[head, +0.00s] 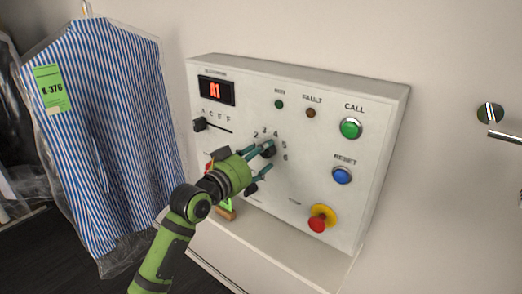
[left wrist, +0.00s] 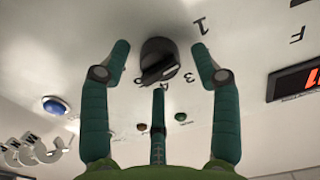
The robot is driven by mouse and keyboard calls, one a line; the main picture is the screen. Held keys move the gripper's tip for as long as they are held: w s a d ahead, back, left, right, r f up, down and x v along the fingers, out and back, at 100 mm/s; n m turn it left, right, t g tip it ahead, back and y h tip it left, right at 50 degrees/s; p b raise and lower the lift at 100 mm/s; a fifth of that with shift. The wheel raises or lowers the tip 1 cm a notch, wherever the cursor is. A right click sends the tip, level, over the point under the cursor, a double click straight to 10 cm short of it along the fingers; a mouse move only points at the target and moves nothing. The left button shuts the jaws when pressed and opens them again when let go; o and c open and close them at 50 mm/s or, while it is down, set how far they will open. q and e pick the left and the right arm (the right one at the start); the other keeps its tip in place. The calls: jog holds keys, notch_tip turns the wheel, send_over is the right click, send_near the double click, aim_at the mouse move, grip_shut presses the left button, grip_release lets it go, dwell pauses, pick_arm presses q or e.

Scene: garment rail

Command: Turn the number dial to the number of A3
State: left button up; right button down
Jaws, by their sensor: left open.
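The number dial (head: 268,149) is a black knob on the white control panel (head: 330,110), with numbers 2 to 6 readable around it. In the left wrist view the dial (left wrist: 158,58) sits between the spread fingers, with 1 and 3 beside it; which number it points at is unclear. My left gripper (head: 262,160) is open at the dial, and its fingers also show in the left wrist view (left wrist: 161,50). I cannot tell whether they touch the knob. The red display (head: 215,91) reads A1. The letter dial (head: 200,124) is at the panel's left. My right gripper is not in view.
The panel also has a green CALL button (head: 350,128), a blue RESET button (head: 342,176) and a red stop button (head: 318,222) on yellow. A ledge (head: 285,250) juts out below. A bagged striped shirt (head: 105,120) hangs at left.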

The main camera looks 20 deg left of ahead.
pick_arm(q)
jog(key=shift+w+d, duration=0.1)
jog(key=shift+w, duration=0.15)
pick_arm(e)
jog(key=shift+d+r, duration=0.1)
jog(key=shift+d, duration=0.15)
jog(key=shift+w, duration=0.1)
pick_arm(q)
jog(key=c, duration=1.1)
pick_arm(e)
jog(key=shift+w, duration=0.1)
pick_arm(q)
jog(key=shift+c, duration=0.2)
jog(key=m, duration=0.3)
jog(key=shift+b, duration=0.3)
jog(key=m, duration=0.3)
jog(key=shift+m, duration=0.3)
jog(key=shift+m+p, duration=1.2)
jog(key=shift+m, duration=3.3)
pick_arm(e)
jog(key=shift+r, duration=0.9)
